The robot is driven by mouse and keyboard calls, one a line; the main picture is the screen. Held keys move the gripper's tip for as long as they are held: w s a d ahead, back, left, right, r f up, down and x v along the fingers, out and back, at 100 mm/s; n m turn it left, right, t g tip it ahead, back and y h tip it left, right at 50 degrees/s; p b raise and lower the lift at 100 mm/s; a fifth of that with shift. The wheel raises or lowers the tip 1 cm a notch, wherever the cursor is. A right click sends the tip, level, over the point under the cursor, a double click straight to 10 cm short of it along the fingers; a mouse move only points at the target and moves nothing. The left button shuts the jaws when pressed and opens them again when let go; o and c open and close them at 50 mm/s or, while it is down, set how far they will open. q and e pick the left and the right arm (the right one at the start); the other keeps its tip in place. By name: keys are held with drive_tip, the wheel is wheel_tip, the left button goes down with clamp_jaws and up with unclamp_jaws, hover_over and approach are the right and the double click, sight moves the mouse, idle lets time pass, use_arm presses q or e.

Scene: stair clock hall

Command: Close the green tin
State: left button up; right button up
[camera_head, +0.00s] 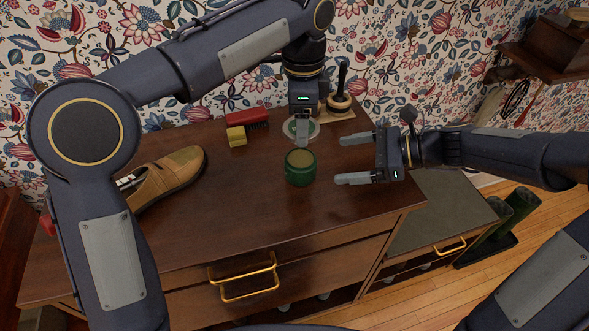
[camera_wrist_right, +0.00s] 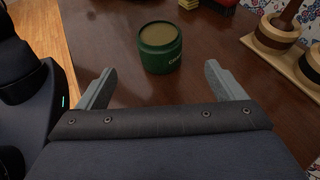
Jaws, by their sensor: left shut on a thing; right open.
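The green tin (camera_head: 300,171) stands upright and open on the brown dresser top, with a tan filling showing. It also shows in the right wrist view (camera_wrist_right: 160,53), beyond and between the open fingers. My left gripper (camera_head: 302,138) comes down just behind the tin, shut on a round, pale and green lid (camera_head: 313,129). The finger hides the middle of the lid, which is apart from the tin. My right gripper (camera_head: 343,159) is open and empty to the right of the tin, its fingers pointing toward it without touching.
A tan shoe (camera_head: 170,178) lies at the left. A red brush (camera_head: 247,117) and a yellow block (camera_head: 237,136) lie behind the tin to the left. A wooden stand (camera_head: 341,107) with a dark-handled tool is at the back. The dresser top in front of the tin is clear.

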drive_tip(key=x, duration=1.2)
drive_tip(key=c, duration=1.5)
use_arm(q)
hover_over(301, 159)
drive_tip(key=shift+f, duration=2.5)
